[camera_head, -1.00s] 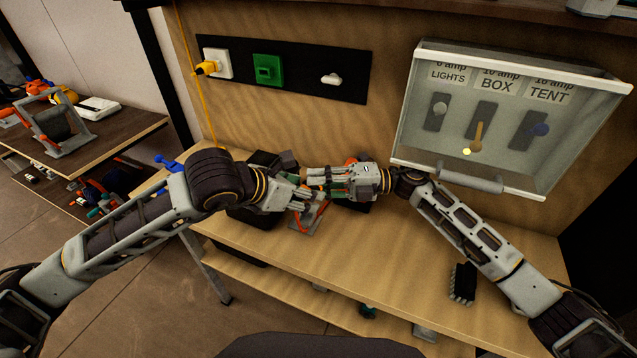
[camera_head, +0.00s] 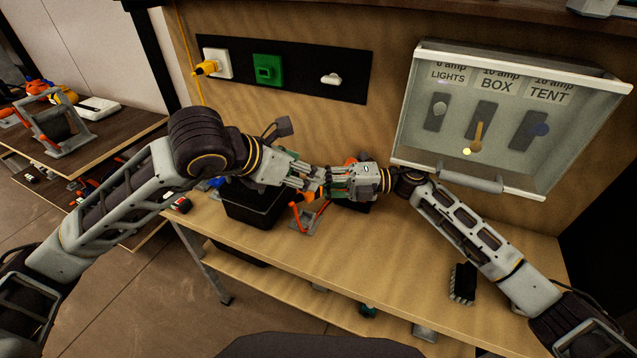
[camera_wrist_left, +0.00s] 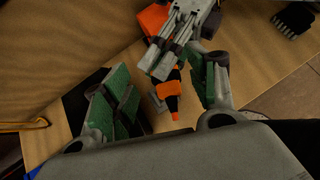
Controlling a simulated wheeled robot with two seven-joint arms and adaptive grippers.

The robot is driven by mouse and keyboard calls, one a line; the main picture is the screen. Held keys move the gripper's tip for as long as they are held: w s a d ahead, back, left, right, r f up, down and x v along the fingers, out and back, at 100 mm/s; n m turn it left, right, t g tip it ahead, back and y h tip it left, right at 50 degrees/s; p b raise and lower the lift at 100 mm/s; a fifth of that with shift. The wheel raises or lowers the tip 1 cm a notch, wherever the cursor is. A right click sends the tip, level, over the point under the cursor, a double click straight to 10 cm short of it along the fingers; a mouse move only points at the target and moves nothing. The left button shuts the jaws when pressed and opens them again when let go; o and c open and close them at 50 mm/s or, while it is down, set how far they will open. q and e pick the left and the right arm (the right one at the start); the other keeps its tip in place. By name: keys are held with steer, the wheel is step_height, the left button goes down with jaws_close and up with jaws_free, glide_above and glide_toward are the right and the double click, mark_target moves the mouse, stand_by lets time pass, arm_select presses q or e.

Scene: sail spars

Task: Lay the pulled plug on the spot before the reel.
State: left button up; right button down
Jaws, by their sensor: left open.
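An orange plug-like piece with a black band (camera_wrist_left: 173,96) shows between my left fingers in the left wrist view, just below the right fingertips. An orange patch (camera_head: 308,196) shows under the fingertips in the head view. My left gripper (camera_head: 318,180) is open; its green-padded fingers are spread around that piece in the wrist view (camera_wrist_left: 165,95). My right gripper (camera_head: 328,182) points left, tips close to the left one; whether it grips the piece is unclear. A stand with orange arms and a grey base (camera_head: 305,222), perhaps the reel, is partly hidden below the grippers.
A black bin (camera_head: 252,207) stands left of the stand. A yellow plug (camera_head: 206,68) sits at the white wall socket; beside it is a green socket (camera_head: 267,69). A glass-fronted switch box (camera_head: 505,120) juts out at right. A black brush-like block (camera_head: 463,283) lies on the bench front.

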mark_target(301, 194)
arm_select(q)
steer(key=shift+r, duration=1.75)
